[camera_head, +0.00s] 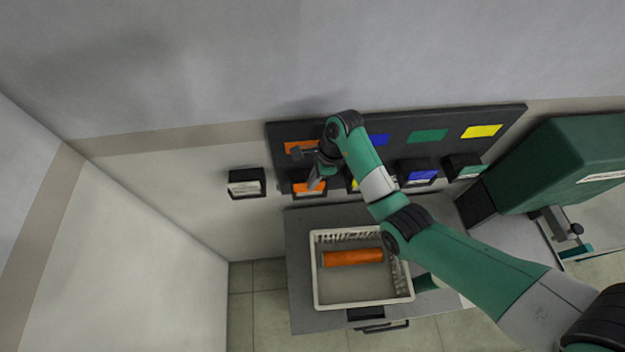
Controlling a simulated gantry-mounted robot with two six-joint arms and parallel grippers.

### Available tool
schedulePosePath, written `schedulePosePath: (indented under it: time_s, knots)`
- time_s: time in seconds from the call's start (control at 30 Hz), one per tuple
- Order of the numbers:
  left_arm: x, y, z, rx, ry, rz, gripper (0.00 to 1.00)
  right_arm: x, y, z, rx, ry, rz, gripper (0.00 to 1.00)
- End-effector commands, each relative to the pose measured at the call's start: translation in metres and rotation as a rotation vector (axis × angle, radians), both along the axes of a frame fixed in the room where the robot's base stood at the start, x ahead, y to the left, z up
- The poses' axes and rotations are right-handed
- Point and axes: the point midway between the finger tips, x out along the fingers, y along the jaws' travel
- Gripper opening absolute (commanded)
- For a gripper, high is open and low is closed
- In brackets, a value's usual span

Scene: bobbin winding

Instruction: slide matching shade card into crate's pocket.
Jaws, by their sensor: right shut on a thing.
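The white crate (316,285) stands on a grey table and holds an orange roll (353,257). A dark block that may be the crate's pocket (365,313) is at its near side. An orange card (300,188) is in a black holder below the dark board's orange patch. My right gripper (315,183) reaches down to this card and is shut on it; the fingers and wrist hide part of the grip. The card still appears to be at its holder. My left gripper is out of view.
The dark board (400,125) carries orange, blue, green and yellow patches. Other holders hold yellow (355,185), blue (421,176) and green (468,171) cards. A separate holder (246,183) is at left. A green machine (550,165) stands at right. My right arm passes over the crate's right side.

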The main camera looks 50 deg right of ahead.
Motion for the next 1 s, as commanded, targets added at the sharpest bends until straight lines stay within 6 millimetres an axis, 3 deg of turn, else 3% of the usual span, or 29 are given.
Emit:
schedulePosePath:
  time_s: [0.2, 0.53, 1.0]
  knots:
    - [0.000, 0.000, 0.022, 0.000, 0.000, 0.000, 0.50, 0.001, 0.000, 0.031, -0.001, -0.004, 0.000, 0.00]
    - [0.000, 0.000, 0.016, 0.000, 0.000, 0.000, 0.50, 0.001, 0.000, 0.070, -0.001, -0.004, 0.000, 0.00]
    - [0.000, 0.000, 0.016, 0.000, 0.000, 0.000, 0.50, 0.000, 0.000, 0.075, 0.000, -0.001, 0.000, 0.00]
